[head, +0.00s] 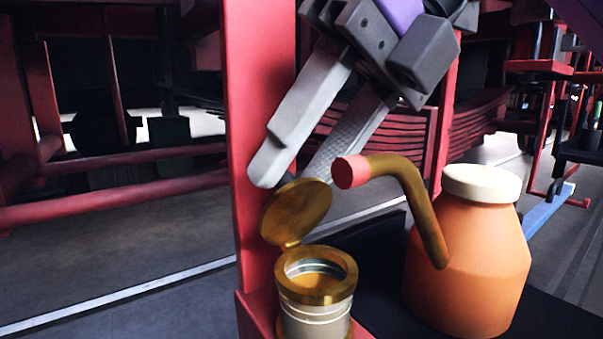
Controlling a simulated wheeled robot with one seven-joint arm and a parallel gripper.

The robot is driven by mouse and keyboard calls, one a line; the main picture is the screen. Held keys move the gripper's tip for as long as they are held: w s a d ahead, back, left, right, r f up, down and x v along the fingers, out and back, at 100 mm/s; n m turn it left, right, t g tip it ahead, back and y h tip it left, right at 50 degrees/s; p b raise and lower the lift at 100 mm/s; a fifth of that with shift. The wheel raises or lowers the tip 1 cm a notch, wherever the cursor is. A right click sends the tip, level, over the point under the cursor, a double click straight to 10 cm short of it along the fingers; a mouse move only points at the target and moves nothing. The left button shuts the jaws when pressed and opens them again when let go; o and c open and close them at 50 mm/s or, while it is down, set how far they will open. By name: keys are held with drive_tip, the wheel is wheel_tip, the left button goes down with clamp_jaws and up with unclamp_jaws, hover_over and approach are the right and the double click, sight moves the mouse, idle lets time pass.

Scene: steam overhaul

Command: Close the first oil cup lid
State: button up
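The oil cup (317,311) is a round metal cup with a brass rim at the bottom centre of the head view. Its brass lid (295,212) stands open, tilted up on a hinge at the cup's back left edge. The cup's inside shows amber below the rim. My gripper (290,180) comes down from the top right, just above and behind the lid. Its two grey fingers are apart with a gap between them, and nothing shows between them. The lid's top hides part of one fingertip's surroundings, so I cannot tell whether they touch.
An orange jar (468,265) with a cream cap stands right of the cup. A bent brown pipe (425,215) with a red end reaches left, close to the lid and gripper. A red upright post (250,90) rises behind the cup. Open floor (120,245) lies to the left.

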drive_tip(key=shift+a, duration=0.1)
drive_tip(key=shift+c, duration=0.5)
clamp_jaws()
drive_tip(key=shift+f, duration=0.1)
drive_tip(key=s+d+f+t+y+b, duration=0.1)
drive_tip(key=b, duration=0.2)
drive_tip(key=shift+s+d+n+t+y, duration=0.1)
drive_tip(key=shift+s+n+t+y, duration=0.05)
drive_tip(key=shift+n+t+y, duration=0.2)
drive_tip(key=shift+s+d+t+y+b, duration=0.15)
drive_tip(key=shift+s+t+y+b, duration=0.25)
drive_tip(key=shift+t+b, duration=0.45)
drive_tip(key=shift+s+r+n+b, duration=0.1)
drive_tip(key=shift+r+n+b, duration=0.15)
drive_tip(key=shift+b, duration=0.15)
